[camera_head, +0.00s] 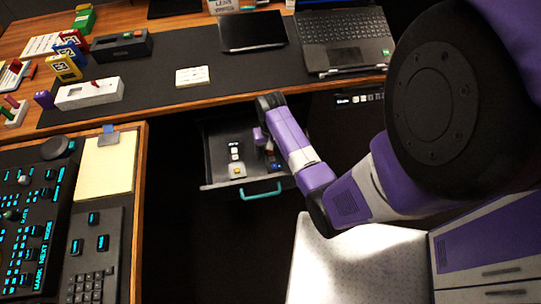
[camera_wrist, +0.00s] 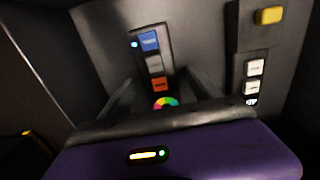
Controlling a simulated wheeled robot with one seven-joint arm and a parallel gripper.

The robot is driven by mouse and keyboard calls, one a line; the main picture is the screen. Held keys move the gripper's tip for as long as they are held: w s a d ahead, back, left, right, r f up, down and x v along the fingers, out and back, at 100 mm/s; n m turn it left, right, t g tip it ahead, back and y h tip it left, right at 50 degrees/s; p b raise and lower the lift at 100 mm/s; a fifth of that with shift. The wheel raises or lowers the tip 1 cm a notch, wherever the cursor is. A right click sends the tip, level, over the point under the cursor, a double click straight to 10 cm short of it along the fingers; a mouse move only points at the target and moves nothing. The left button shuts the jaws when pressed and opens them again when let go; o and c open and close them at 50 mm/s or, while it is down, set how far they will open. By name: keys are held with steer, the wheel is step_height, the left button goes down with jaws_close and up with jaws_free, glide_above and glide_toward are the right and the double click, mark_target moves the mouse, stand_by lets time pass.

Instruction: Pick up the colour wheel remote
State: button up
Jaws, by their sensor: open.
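The colour wheel remote (camera_wrist: 154,66) is a slim dark remote with blue, grey and orange buttons and a multicoloured wheel at its near end. It lies in the open drawer (camera_head: 209,186) under the desk. My gripper (camera_wrist: 162,84) is open in the wrist view, its dark fingers on either side of the remote's lower part. I cannot tell whether they touch it. The wheel's near edge is hidden by the gripper body. In the head view my arm reaches down into the drawer and the remote is mostly hidden.
The drawer has a teal handle (camera_head: 261,191). The desk (camera_head: 190,104) edge is just above the drawer. A control console (camera_head: 35,215) stands at left.

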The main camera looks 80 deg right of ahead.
steer(key=shift+c, duration=0.2)
steer(key=c, duration=1.5)
